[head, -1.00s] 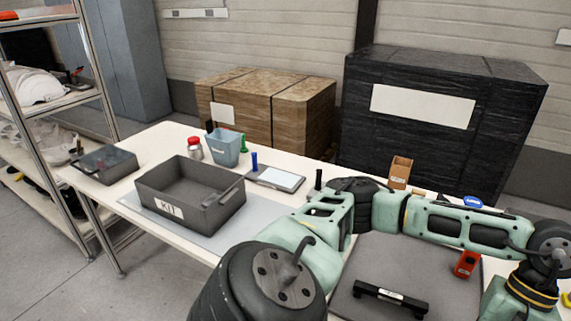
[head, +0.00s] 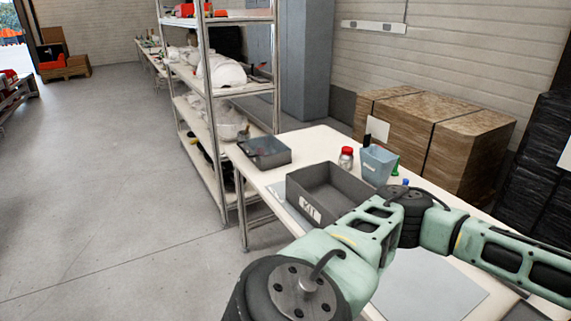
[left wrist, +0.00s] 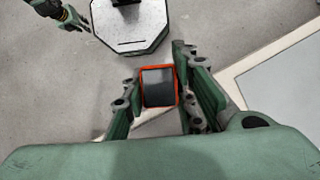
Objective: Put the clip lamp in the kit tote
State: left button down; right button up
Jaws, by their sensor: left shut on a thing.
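The kit tote (head: 296,192) is a dark grey open box with a white KIT label, standing on the white table in the head view. My left arm crosses in front of its right side, and the visible inside looks empty. In the left wrist view my left gripper (left wrist: 158,88) is shut on the clip lamp (left wrist: 159,88), a small block with an orange-red rim and a dark face. The floor and a pale table edge show behind it. My left gripper is outside the head view. My right gripper (left wrist: 72,18) shows small at the upper left of the wrist view; its jaws are unclear.
A grey tray (head: 265,152), a red-capped jar (head: 346,159) and a blue-grey bin (head: 377,165) stand behind the tote. A metal shelf (head: 212,110) stands beyond the table's left end. Wrapped brown boxes (head: 430,125) stand behind the table. Floor at left is clear.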

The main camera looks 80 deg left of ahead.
aim_at(327, 196)
jog(key=j+u, duration=0.1)
jog(key=u, duration=0.35)
jog(key=j+u, duration=0.15)
jog(key=u, duration=0.3)
jog(key=i+j+u, duration=0.1)
jog(key=u, duration=0.8)
jog(key=i+j+u, duration=0.1)
jog(key=i+j, duration=0.5)
jog(key=i, duration=0.6)
